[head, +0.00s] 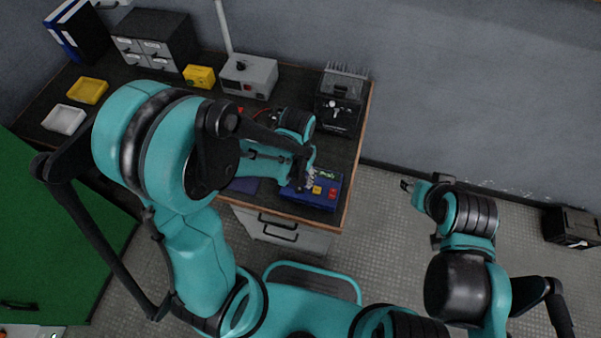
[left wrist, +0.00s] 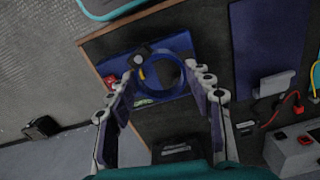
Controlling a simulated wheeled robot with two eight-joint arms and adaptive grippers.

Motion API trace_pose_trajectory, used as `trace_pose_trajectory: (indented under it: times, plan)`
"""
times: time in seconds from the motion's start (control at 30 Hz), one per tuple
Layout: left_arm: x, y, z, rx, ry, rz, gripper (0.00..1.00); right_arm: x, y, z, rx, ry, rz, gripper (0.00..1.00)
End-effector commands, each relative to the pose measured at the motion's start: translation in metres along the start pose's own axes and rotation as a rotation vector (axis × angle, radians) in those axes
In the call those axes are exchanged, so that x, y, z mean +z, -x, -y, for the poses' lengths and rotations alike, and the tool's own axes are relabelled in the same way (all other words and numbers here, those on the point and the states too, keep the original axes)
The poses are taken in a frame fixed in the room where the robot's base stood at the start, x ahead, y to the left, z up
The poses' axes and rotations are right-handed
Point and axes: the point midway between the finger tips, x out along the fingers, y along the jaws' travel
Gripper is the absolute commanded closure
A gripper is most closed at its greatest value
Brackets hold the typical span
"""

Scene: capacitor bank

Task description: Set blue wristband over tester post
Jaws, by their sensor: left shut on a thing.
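The blue tester (head: 322,193), a box with red and yellow parts on top, sits at the bench's front right corner; it also shows in the left wrist view (left wrist: 180,43). My left gripper (head: 309,180) is low over it. In the left wrist view its fingers (left wrist: 160,76) are shut on the blue wristband (left wrist: 177,82), a ring gripped across its width. A dark, pale-tipped knob, perhaps the post (left wrist: 141,52), shows at the ring's upper left edge; I cannot tell whether the ring is around it. My right gripper (head: 406,186) is off the bench, too small to read.
A dark spiked-top unit (head: 341,100) stands behind the tester, and a grey power box (head: 249,76) is further left. A dark blue mat (left wrist: 268,45) lies beside the tester. Yellow (head: 88,90) and white trays (head: 64,119) are at the left.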

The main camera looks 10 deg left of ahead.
Motion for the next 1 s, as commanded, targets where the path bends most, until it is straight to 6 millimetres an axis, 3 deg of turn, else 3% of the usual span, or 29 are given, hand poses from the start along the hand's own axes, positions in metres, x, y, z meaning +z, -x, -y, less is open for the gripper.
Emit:
trace_pose_trajectory:
  times: [0.1,0.33,0.47,0.7,1.0]
  plan:
    - [-0.027,-0.021,0.013,0.0,0.003,0.0,0.66,0.007,-0.01,0.0,0.0,0.0,0.0,0.59]
    - [-0.055,-0.038,0.027,0.0,0.0,0.0,0.66,0.012,-0.017,0.0,0.0,0.0,0.0,0.59]
    - [-0.058,-0.044,0.029,0.0,-0.002,0.0,0.66,0.013,-0.018,0.0,0.0,0.0,0.0,0.59]
    - [-0.058,-0.078,0.029,0.0,-0.002,0.0,0.66,0.023,-0.032,0.0,0.0,0.0,0.0,0.59]
    - [-0.058,-0.08,0.028,0.0,-0.001,0.0,0.66,0.022,-0.031,0.0,0.0,0.0,0.0,0.59]
